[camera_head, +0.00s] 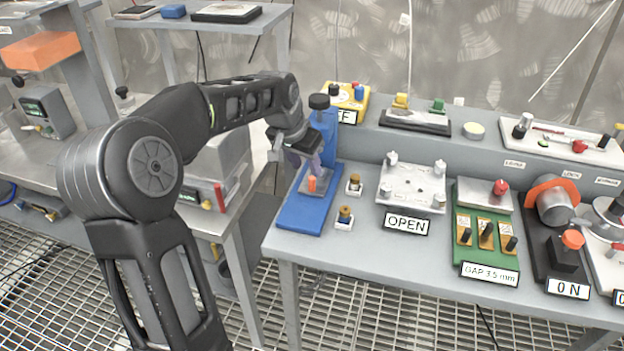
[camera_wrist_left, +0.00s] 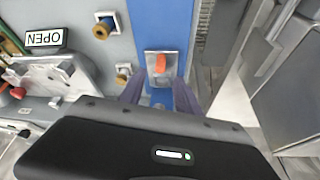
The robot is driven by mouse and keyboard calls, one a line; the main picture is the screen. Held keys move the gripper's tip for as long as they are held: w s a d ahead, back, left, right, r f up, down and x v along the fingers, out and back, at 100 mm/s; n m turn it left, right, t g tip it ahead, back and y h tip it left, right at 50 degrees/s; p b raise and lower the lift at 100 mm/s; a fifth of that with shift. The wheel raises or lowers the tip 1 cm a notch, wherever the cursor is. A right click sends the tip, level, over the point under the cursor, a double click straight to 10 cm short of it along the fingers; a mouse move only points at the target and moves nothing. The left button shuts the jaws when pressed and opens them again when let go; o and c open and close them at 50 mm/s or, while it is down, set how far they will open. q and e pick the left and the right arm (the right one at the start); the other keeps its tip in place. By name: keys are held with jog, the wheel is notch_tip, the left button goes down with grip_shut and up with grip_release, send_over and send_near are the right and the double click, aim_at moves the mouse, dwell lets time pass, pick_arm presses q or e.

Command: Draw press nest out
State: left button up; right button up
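The blue press (camera_head: 300,212) stands at the left end of the grey bench, with a blue column and a black knob on top. Its nest, a small grey plate (camera_wrist_left: 151,60) with an upright orange tab (camera_head: 312,184), sits low on the blue base. My left gripper (camera_head: 306,157) reaches in from the left, just above and behind the orange tab. In the left wrist view its two fingers (camera_wrist_left: 160,93) are apart, pointing toward the nest, with the orange tab lying between their lines. Nothing shows gripped. My right gripper is in neither view.
Two small brass-topped parts (camera_head: 354,184) (camera_head: 344,217) stand close to the right of the press. A white plate (camera_head: 412,187) marked OPEN and a green gap fixture (camera_head: 480,222) lie further right. A second bench is at left, beyond a floor gap.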

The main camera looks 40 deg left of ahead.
aim_at(311, 178)
pick_arm(q)
jog(key=x, duration=0.7)
jog(key=shift+f, duration=0.2)
jog(key=shift+c, duration=0.5)
grip_shut()
dwell(0.7)
